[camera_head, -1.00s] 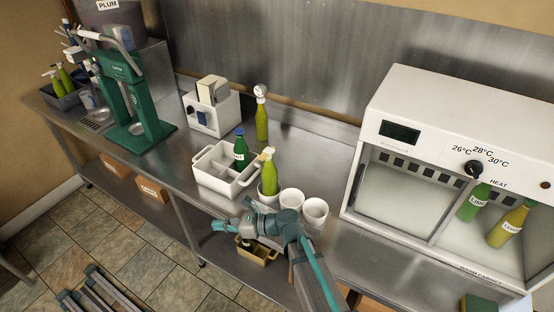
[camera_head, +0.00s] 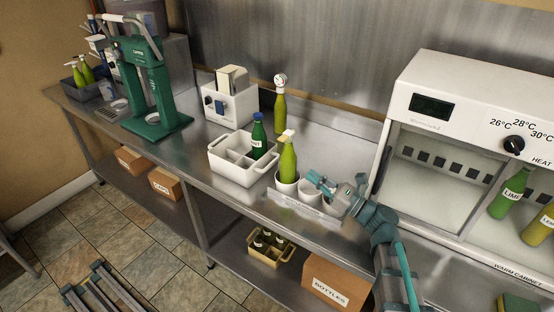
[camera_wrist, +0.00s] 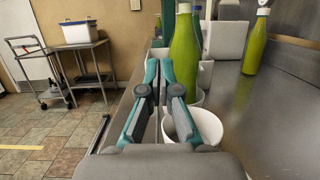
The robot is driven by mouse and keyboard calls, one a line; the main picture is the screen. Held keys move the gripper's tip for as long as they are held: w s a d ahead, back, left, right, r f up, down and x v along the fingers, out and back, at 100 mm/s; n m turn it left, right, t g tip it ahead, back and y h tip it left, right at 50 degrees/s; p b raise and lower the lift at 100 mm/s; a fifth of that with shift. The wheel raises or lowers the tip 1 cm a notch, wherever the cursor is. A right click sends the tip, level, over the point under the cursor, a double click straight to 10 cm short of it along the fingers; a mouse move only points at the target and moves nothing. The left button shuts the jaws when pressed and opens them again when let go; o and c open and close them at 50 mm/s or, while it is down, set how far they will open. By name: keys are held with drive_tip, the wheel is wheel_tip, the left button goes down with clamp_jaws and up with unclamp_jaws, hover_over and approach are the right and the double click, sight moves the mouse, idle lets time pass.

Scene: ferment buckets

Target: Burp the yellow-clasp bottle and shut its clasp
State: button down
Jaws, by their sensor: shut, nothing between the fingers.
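A yellow-green bottle with a pale yellow top (camera_head: 287,160) stands upright in a white cup, at the left end of a short row of cups. My gripper (camera_head: 316,180) is over the cups, right of the bottle. The wrist view shows my gripper (camera_wrist: 159,72) with its fingers together and empty. I cannot tell whether a fingertip touches the bottle.
A white divided crate (camera_head: 238,168) holds a dark green bottle (camera_head: 258,136). A gauge-topped bottle (camera_head: 280,112) stands behind. An empty white cup (camera_wrist: 207,124) is below my fingers. The warm cabinet (camera_head: 450,100) stands right; a green press (camera_head: 155,100) stands left.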

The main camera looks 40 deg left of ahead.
sight(289, 158)
drive_tip(key=p+x, duration=0.1)
drive_tip(key=x, duration=0.3)
drive_tip(key=p+x, duration=0.2)
drive_tip(key=x, duration=0.3)
drive_tip(key=shift+w+a+r, duration=0.15)
drive_tip(key=shift+a+r, duration=0.05)
drive_tip(key=shift+a, duration=0.1)
drive_tip(key=shift+a+r+p, duration=0.1)
drive_tip(key=shift+r+p, duration=0.85)
drive_tip(key=shift+r, duration=0.9)
drive_tip(key=shift+r, duration=0.1)
